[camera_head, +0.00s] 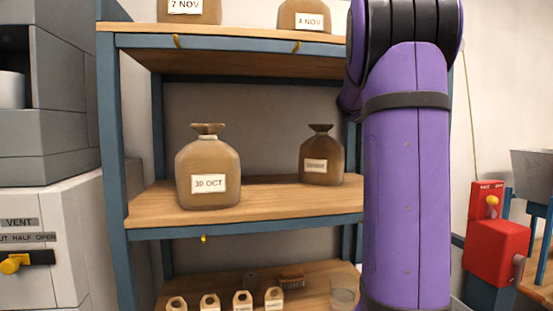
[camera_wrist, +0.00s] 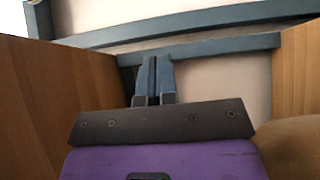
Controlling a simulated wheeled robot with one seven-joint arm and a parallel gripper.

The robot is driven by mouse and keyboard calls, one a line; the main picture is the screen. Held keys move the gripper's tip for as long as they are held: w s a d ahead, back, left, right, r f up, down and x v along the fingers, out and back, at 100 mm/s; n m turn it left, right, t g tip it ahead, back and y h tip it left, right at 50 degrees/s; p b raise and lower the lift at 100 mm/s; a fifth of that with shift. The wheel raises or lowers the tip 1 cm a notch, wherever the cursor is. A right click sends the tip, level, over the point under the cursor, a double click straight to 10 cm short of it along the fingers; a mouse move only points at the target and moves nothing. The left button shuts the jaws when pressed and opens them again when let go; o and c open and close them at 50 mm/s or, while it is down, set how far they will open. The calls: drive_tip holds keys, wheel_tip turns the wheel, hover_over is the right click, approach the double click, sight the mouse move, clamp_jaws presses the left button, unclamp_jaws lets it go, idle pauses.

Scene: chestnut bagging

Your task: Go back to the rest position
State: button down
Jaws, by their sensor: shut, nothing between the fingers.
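My gripper (camera_wrist: 153,80) shows in the wrist view with its two fingers pressed together and nothing between them. Wooden shelf boards (camera_wrist: 70,100) lie on both sides of it in that view, and blue frame bars cross above it. A brown rounded surface (camera_wrist: 292,140), perhaps a bag, is close at the lower right. In the head view my purple arm stands upright in front of the right side of the rack; my gripper is hidden there.
A blue rack (camera_head: 113,150) with wooden shelves holds a sack labelled 30 OCT (camera_head: 208,165) and a darker sack (camera_head: 322,155) on the middle shelf. Small tagged items (camera_head: 243,300) stand below. A grey-white vent cabinet (camera_head: 60,220) is left; a red machine (camera_head: 497,240) is right.

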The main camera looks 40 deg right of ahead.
drive_tip(key=s+a+f+m+t+y, duration=0.15)
drive_tip(key=a+f+y, duration=0.3)
drive_tip(key=a, duration=0.95)
drive_tip(key=w+a+f+m+y, duration=0.1)
drive_tip(key=a+f+m+y, duration=0.35)
drive_tip(key=a, duration=0.95)
drive_tip(key=s+a+f+n+y, duration=0.1)
drive_tip(key=s+a+f+y, duration=0.2)
drive_tip(key=a, duration=0.6)
drive_tip(key=s+a+f+n+y, duration=0.1)
drive_tip(key=s+a+f+y, duration=0.1)
drive_tip(key=s+a+f, duration=0.3)
drive_tip(key=s+a+f+n+y, duration=0.1)
drive_tip(key=s+a+f+y, duration=0.2)
drive_tip(key=a+f, duration=0.5)
drive_tip(key=s+a, duration=0.1)
drive_tip(key=a, duration=0.4)
drive_tip(key=shift+s+a+f+y, duration=0.25)
drive_tip(key=shift+s+a+y, duration=0.05)
drive_tip(key=shift+s, duration=0.1)
drive_tip(key=shift+d, duration=0.15)
idle(1.0)
